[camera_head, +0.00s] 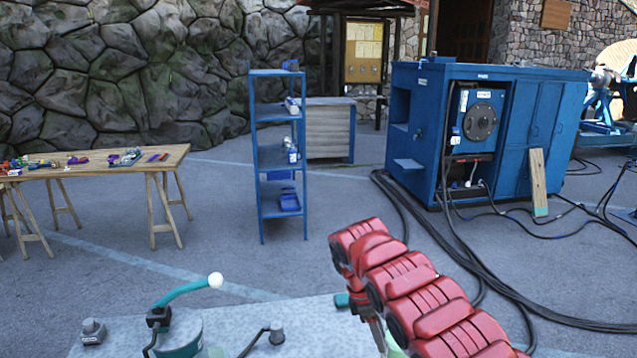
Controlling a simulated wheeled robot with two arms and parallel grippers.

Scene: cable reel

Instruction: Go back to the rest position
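My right arm comes in from the lower right as a chain of red segments. Its end is above the right side of a light grey worktop, and my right gripper (372,318) hangs below it, mostly hidden by the arm. I cannot tell whether its fingers are open or shut, or whether they touch anything. A small teal part (341,300) shows just left of it, and a pale green part shows just below. My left gripper is not in view.
The worktop (310,318) carries a teal lever with a white knob (215,280) and a small dark handle (275,334). Beyond are a blue shelf (281,73), a wooden trestle table (150,163) with small parts, and a blue machine cabinet (545,130). Black cables (470,270) lie on the floor.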

